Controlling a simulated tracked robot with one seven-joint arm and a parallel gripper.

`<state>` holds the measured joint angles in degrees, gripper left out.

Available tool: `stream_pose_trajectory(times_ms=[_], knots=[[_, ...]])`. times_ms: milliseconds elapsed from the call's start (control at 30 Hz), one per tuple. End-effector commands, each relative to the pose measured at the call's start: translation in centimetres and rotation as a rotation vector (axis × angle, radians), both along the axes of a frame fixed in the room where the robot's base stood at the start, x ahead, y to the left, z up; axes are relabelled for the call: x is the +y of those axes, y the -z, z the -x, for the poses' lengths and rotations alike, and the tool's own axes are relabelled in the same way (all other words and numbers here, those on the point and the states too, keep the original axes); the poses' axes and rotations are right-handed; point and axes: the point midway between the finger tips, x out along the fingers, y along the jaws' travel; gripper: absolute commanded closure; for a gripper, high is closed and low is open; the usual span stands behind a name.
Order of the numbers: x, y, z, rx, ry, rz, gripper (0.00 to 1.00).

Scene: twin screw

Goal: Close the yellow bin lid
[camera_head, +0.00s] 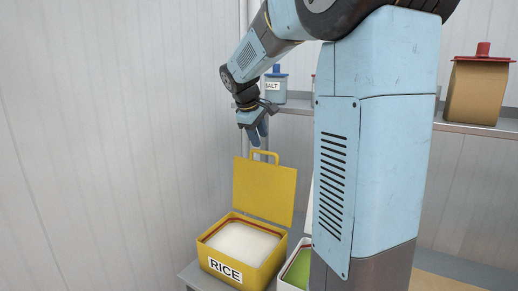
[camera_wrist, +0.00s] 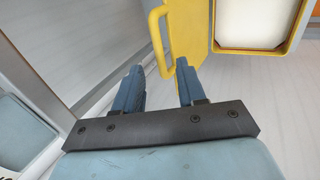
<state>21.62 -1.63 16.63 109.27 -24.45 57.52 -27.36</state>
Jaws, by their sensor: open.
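The yellow bin (camera_head: 243,263) stands at the lower left of the head view, labelled RICE and filled with white rice. Its yellow lid (camera_head: 264,192) stands raised at the back, with a loop handle (camera_head: 264,156) on its top edge. My gripper (camera_head: 257,138) is just above the handle, pointing down. In the wrist view the open fingers (camera_wrist: 160,85) are empty, and the handle (camera_wrist: 155,40) shows beyond them, close to the fingertips. I cannot tell whether they touch. The bin's rim and rice (camera_wrist: 258,20) show at the upper right there.
A green-filled bin (camera_head: 297,270) stands right of the yellow one, partly hidden by my arm. A blue SALT container (camera_head: 275,85) and a brown container with a red lid (camera_head: 478,88) stand on a shelf (camera_head: 470,128). A wall is close on the left.

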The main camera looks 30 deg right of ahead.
Motion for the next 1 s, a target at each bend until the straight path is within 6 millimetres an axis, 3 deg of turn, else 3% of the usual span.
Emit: stream_pose_trajectory(times_ms=[300,767,1000], knots=[[-1.7,4.0,-1.1,0.001,0.0,0.0,0.6],[-2.1,4.9,-1.4,-0.001,0.0,0.001,0.6],[-2.1,4.9,-1.4,-0.001,0.0,0.0,0.82]])
